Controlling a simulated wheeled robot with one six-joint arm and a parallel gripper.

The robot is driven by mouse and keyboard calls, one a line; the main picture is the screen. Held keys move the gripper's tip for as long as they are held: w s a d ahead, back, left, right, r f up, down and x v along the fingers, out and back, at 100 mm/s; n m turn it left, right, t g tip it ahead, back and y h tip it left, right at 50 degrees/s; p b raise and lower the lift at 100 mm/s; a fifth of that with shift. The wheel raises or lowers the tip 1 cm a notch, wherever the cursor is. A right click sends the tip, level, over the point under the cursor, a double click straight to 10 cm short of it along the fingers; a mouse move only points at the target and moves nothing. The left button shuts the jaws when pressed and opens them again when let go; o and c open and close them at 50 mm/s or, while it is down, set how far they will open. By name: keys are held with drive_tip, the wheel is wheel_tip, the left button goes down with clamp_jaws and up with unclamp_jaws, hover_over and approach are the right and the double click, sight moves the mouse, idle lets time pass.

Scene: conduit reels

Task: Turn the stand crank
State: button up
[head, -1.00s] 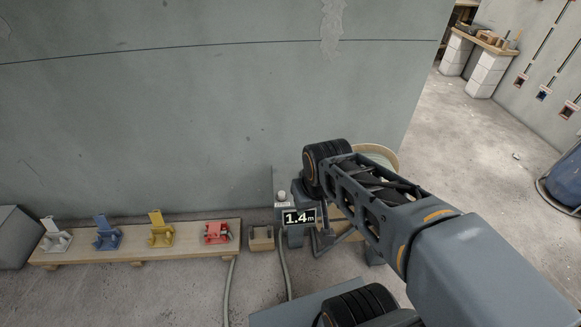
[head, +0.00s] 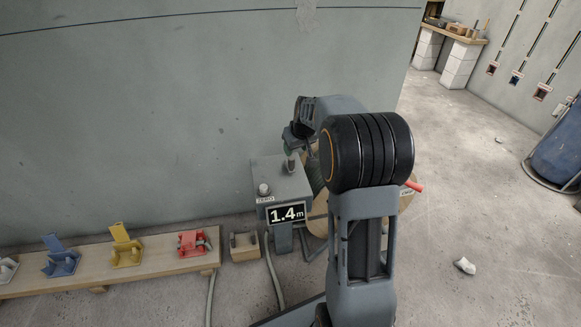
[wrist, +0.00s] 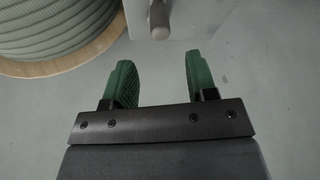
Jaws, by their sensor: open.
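My gripper (wrist: 157,78) is open and empty in the wrist view, its two green fingers apart. A rounded grey post or knob (wrist: 160,28) on a light grey housing lies just beyond the fingertips, apart from them. In the head view my gripper (head: 289,158) hangs over the grey meter box (head: 283,184), partly hidden by my wrist. The box's display (head: 287,213) reads 1.4 m. A red grip (head: 413,186) sticks out right of my arm; what it joins is hidden, so I cannot tell whether it is the crank. The conduit reel (wrist: 60,45) also shows behind my arm (head: 317,229).
A pale knob (head: 263,189) marked ZERO stands on the box. A wooden board (head: 150,269) with blue, yellow and red clamps (head: 193,243) lies left. Cables run along the floor. A wall stands close behind; the right floor is mostly open, with a blue drum (head: 560,150).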

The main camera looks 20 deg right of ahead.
sight(292, 158)
drive_tip(key=b+x, duration=0.3)
drive_tip(key=x, duration=0.7)
drive_tip(key=shift+f, duration=0.25)
drive_tip(key=shift+a, duration=0.1)
drive_tip(key=c, duration=0.9)
